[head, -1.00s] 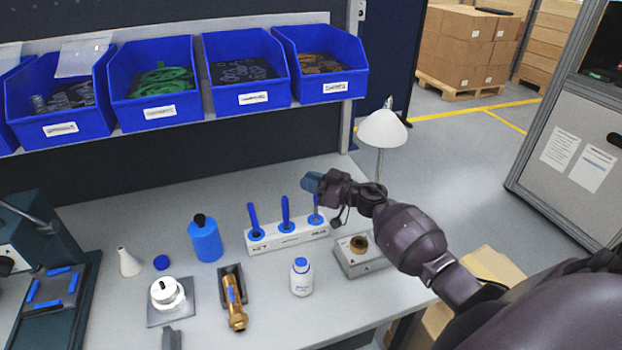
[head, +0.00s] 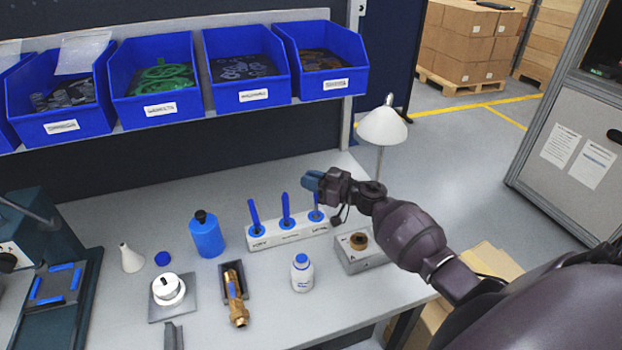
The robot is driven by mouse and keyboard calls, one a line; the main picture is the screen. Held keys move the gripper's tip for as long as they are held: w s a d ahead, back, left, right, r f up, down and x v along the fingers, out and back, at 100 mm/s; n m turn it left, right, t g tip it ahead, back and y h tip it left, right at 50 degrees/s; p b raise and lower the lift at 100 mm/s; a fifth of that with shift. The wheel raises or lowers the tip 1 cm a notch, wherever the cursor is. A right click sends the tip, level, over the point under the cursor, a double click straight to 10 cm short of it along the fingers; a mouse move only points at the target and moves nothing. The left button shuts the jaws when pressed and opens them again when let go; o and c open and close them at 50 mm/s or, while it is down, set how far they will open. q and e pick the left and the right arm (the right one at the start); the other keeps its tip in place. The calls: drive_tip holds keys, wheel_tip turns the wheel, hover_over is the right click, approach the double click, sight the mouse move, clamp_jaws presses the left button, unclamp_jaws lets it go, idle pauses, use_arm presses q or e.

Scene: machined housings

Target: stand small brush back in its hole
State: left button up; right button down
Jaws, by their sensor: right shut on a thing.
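A white brush holder (head: 270,241) with labels on its front stands on the grey bench. Blue-handled brushes stand upright in its left hole (head: 254,215) and middle hole (head: 285,208). A third brush (head: 317,211) stands at the right hole, directly under my right gripper. My right gripper (head: 313,181) is over the right end of the holder, shut on the upper part of this brush, which the fingers hide. I cannot tell how deep the brush sits in the hole. My left gripper is not in view.
A lamp (head: 382,127) is behind my arm. Blue bins (head: 243,98) hang above.

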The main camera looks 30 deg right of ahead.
drive_tip(key=shift+p, duration=0.55)
idle(0.4)
drive_tip(key=shift+f+b, duration=0.75)
drive_tip(key=shift+f, duration=0.8)
idle(1.5)
drive_tip(key=c, duration=1)
unclamp_jaws()
drive_tip(key=shift+c, duration=0.2)
